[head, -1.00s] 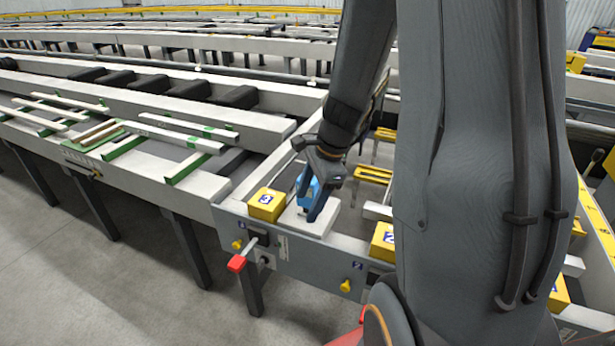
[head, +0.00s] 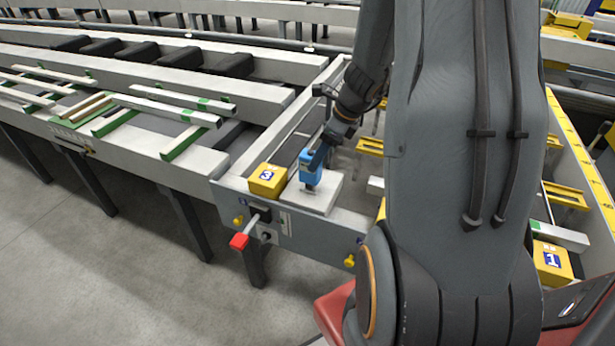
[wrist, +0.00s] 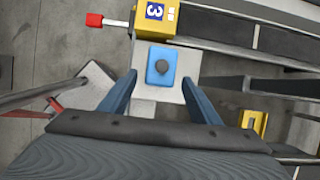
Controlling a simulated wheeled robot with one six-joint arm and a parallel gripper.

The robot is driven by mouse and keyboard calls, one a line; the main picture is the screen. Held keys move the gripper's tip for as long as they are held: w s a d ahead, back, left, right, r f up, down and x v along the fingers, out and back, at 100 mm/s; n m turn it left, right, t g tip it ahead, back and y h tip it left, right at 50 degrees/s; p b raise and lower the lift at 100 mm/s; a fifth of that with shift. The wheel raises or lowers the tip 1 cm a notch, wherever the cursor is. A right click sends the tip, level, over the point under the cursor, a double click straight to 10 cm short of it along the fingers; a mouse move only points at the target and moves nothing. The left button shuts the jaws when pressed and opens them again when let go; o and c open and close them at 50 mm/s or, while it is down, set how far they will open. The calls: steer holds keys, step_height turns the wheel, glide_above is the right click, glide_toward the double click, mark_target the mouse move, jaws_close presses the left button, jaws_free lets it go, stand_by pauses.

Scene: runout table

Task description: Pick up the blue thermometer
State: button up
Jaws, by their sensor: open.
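The blue thermometer (head: 308,172) sits on a pale block (head: 322,202) on the table's end, beside the yellow box marked 3. In the wrist view the thermometer (wrist: 154,78) shows as a blue rectangle with a dark round knob. My gripper (head: 318,158) is at the thermometer, partly in front of it in the head view. In the wrist view my gripper (wrist: 158,76) is open, with one blue-grey finger on each side of the thermometer's near end. Gaps show between fingers and thermometer. How deep the fingertips reach cannot be told.
The yellow box marked 3 (head: 267,180) stands close on the left. A red-ended lever (head: 239,241) sticks out of the table's front. A yellow box marked 1 (head: 552,262) is at the right. Slats (head: 165,107) lie on the left table. My arm hides the middle.

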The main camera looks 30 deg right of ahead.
mark_target(306, 171)
steer(key=shift+w+d+f, duration=0.1)
steer(key=shift+w+f, duration=0.1)
steer(key=shift+f, duration=0.2)
steer(key=shift+x, duration=1.35)
steer(key=f, duration=0.1)
steer(key=w+a+f, duration=0.2)
steer(key=shift+a+f, duration=0.1)
steer(key=shift+w+a+f, duration=0.1)
steer(key=shift+a+f, duration=0.05)
steer(key=shift+f, duration=0.4)
steer(key=shift+c, duration=0.4)
steer(key=c, duration=1)
